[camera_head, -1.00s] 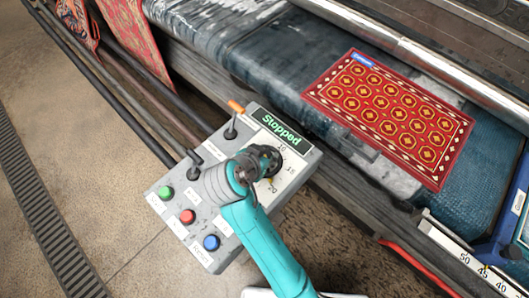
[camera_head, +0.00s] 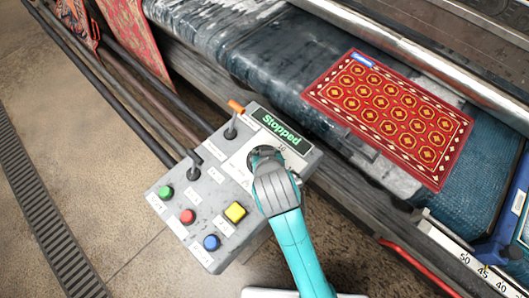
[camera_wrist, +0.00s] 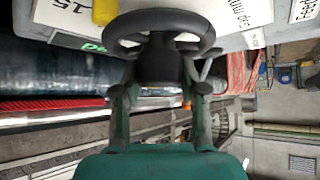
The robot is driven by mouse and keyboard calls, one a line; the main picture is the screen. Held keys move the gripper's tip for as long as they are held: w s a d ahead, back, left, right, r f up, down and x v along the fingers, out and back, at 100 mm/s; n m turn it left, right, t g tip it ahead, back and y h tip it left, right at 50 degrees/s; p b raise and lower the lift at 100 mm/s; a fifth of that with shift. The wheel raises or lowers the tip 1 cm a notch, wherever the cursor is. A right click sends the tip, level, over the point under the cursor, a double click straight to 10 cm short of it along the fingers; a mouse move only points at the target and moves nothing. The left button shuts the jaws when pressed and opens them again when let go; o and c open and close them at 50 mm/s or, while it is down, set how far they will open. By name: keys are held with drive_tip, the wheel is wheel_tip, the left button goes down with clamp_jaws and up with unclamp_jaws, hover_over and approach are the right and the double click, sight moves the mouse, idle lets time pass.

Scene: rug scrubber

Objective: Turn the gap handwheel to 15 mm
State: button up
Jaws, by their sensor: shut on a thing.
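The black gap handwheel (camera_wrist: 160,32) shows at the top of the wrist view, a spoked ring with a thick hub. My gripper (camera_wrist: 163,80) is shut on the hub, one finger on each side. A "15" label (camera_wrist: 72,5) lies left of the wheel and a label ending in "gap mm" (camera_wrist: 236,18) lies right. A yellow piece (camera_wrist: 104,11) stands by the rim near the "15"; I cannot tell if it is the pointer. In the head view my gripper (camera_head: 271,170) covers most of the dial, so its reading is hidden.
The grey control panel (camera_head: 215,172) has a display (camera_head: 280,130) reading "Stopped", two levers (camera_head: 232,125), and green, red, blue and yellow (camera_head: 236,212) buttons close to my arm. A red patterned rug (camera_head: 390,115) lies on the machine bed beyond. Free floor lies to the left.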

drive_tip(key=n+g+y, duration=0.1)
drive_tip(key=n+y, duration=0.2)
drive_tip(key=n, duration=0.1)
drive_tip(key=shift+n, duration=0.3)
drive_tip(key=shift+g+y, duration=0.3)
drive_tip(key=o, duration=1.2)
drive_tip(key=shift+c, duration=0.2)
drive_tip(key=v, duration=0.7)
drive_tip(key=shift+s+d+r, duration=0.1)
drive_tip(key=shift+s, duration=0.05)
